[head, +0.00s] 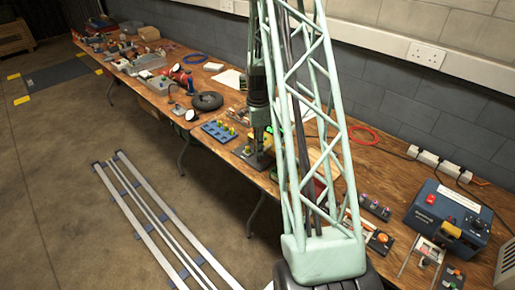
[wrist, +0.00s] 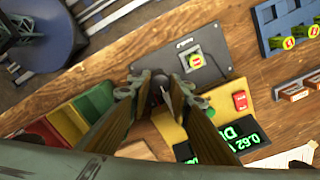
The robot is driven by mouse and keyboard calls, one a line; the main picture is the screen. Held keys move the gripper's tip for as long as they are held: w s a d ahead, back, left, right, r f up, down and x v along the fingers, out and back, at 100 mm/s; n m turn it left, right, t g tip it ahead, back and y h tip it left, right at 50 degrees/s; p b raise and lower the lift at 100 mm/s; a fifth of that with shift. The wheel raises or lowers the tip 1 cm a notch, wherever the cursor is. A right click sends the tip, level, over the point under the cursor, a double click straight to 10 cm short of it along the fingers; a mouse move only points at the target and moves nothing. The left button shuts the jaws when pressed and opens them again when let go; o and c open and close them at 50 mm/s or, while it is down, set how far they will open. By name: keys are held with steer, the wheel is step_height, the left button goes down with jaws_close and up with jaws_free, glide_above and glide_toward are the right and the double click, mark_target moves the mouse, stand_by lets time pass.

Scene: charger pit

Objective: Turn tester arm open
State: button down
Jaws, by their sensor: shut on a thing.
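In the head view my gripper (head: 258,151) points down at the tester plate (head: 247,157).
A blue rack (wrist: 290,28) with yellow-green cells stands beside the tester. Red, yellow and green bins (wrist: 75,118) lie on the other side. A blue power unit (head: 446,215) sits at the bench's near right. White rails (head: 150,215) lie on the floor.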

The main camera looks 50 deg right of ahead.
steer(key=c, duration=2.4)
jaws_free()
steer(key=shift+o, duration=0.2)
steer(key=shift+r, duration=0.1)
step_height(320, 180, up, 12)
